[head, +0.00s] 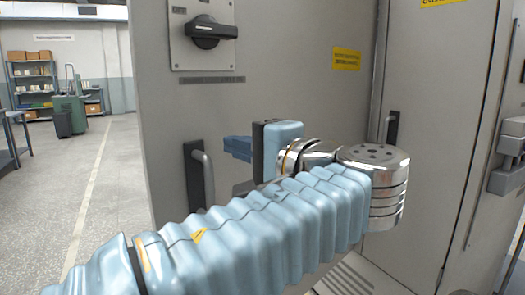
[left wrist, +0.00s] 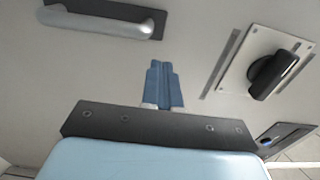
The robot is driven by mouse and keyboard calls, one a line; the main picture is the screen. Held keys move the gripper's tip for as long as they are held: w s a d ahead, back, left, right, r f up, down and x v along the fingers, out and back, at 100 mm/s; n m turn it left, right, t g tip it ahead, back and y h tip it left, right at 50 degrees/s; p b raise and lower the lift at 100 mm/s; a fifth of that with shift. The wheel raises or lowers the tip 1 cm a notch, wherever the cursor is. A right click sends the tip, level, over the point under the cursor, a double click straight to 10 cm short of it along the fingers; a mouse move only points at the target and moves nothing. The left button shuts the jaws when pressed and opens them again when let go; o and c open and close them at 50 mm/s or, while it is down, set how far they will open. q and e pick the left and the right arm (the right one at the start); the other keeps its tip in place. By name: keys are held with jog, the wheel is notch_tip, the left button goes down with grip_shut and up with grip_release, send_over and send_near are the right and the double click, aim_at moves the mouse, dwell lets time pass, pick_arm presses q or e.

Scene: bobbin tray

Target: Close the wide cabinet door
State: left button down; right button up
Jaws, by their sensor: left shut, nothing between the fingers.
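The wide cabinet door (head: 290,90) is a grey panel filling the middle of the head view, and its face fills much of the left wrist view (left wrist: 205,30). It carries a bar handle (head: 203,178) near its left edge, also in the left wrist view (left wrist: 105,18), and a black rotary switch (head: 210,31) above. My left gripper (head: 237,147) is in front of the door face, right of the handle; its blue fingers are together and empty in the left wrist view (left wrist: 163,85). I cannot tell whether the fingertips touch the door. My left arm hides the door's lower part. My right gripper is out of view.
A narrower grey cabinet door (head: 440,110) with its own handle (head: 392,127) stands to the right, past a dark seam. A latch-like grey fitting (head: 507,160) is at the far right. Open floor (head: 105,185) lies left, with shelves (head: 35,85) and a green machine (head: 72,112) beyond.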

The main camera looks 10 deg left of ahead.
aim_at(210, 138)
pick_arm(q)
jog(key=shift+x, duration=2.4)
jog(key=shift+a, duration=0.1)
